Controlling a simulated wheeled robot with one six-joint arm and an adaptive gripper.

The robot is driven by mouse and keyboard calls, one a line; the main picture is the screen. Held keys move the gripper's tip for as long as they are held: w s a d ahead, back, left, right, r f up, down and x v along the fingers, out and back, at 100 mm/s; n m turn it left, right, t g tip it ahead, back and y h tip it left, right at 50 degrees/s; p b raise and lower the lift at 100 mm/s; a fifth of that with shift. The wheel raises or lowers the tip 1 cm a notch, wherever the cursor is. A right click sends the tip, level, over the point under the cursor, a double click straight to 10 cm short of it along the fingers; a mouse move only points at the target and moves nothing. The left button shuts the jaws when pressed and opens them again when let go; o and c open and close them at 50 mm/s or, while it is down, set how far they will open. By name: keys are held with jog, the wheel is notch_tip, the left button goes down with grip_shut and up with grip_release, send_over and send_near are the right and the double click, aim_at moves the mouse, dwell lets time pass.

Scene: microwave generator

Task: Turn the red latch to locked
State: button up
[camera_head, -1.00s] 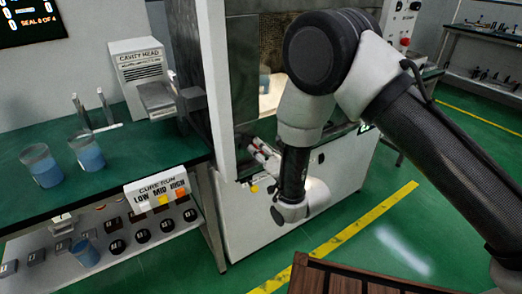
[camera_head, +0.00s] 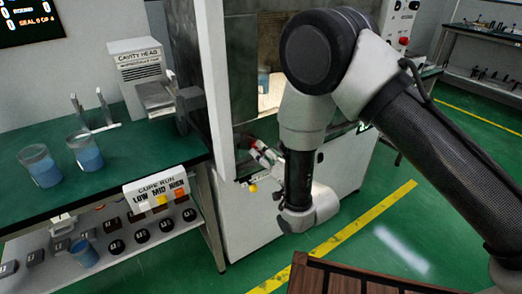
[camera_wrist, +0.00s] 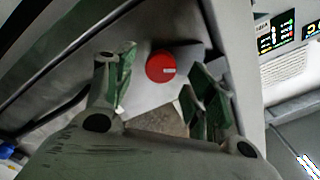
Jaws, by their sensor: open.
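The red latch (camera_wrist: 161,67) is a round red knob with a short white mark at its right side. It shows in the wrist view, on a pale grey plate of the machine. My gripper (camera_wrist: 158,98) is open, with one green-padded finger on each side below the knob. The knob lies just beyond the fingertips, roughly between them, and nothing is held. Whether a finger touches the knob cannot be told.
The machine's open front (camera_head: 262,110) holds a cup of blue liquid (camera_head: 263,82). To the left, a green bench (camera_head: 120,165) carries blue-filled beakers (camera_head: 86,152) and a cavity head unit (camera_head: 138,72). A dark wooden surface (camera_head: 370,280) is at the bottom right. Green floor lies open to the right.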

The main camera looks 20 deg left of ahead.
jog(key=v, duration=0.4)
jog(key=shift+s+d, duration=0.15)
jog(key=shift+d, duration=0.05)
